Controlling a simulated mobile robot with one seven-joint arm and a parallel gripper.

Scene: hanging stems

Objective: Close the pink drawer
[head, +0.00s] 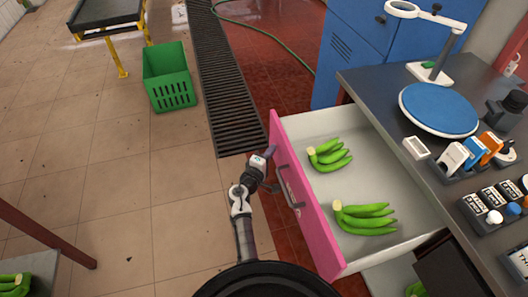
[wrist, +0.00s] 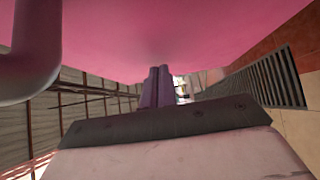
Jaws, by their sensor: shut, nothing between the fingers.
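The pink drawer (head: 305,200) stands pulled out from the grey workbench in the head view. Two bunches of green bananas, a far one (head: 328,156) and a near one (head: 365,218), lie inside it. A grey bar handle (head: 290,188) is on its pink front. My gripper (head: 270,153) is at the outer side of the drawer front, near its far end and beyond the handle. In the wrist view my gripper (wrist: 158,88) has its fingers together, with the pink front (wrist: 180,35) filling the top. The handle (wrist: 35,60) shows at the left there. Whether the fingertips touch the front I cannot tell.
A workbench (head: 375,92) at right carries a blue round plate (head: 438,108) and several small items. A blue cabinet (head: 360,45) stands behind. A green crate (head: 168,78) is on the tiles, beside a floor grate (head: 225,90).

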